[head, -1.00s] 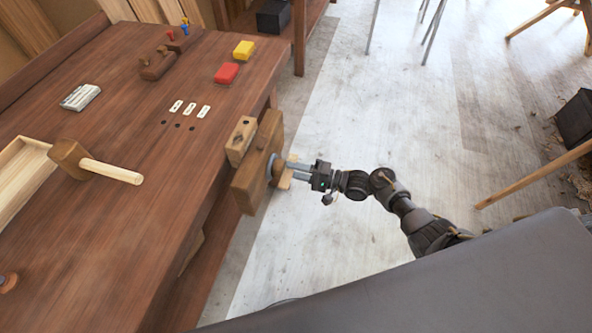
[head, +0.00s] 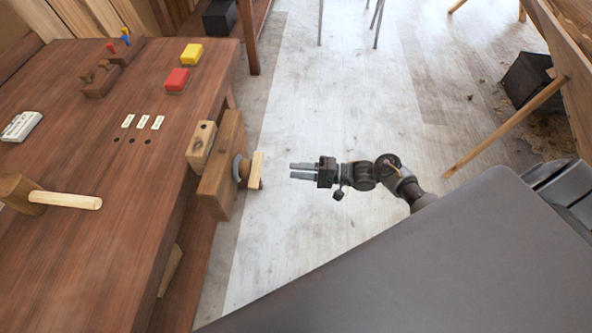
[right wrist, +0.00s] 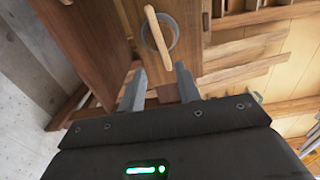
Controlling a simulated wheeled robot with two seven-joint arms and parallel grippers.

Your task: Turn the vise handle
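The vise is fixed to the side edge of the workbench, with its wooden jaw (head: 222,165) facing the aisle. Its handle (head: 257,168) is a pale wooden bar in front of a round grey hub (head: 240,168). In the right wrist view the handle (right wrist: 157,35) stands nearly upright, slightly tilted, across the hub's ring. My right gripper (head: 291,170) is open and empty, to the right of the handle, with a clear gap. In the right wrist view its fingers (right wrist: 158,78) are spread below the handle. My left gripper is not in view.
On the workbench (head: 90,230) lie a mallet (head: 65,200), a red block (head: 177,80), a yellow block (head: 191,53) and a wooden plane (head: 100,80). The floor (head: 330,110) around my right arm is clear. A slanted wooden leg (head: 505,130) stands at the right.

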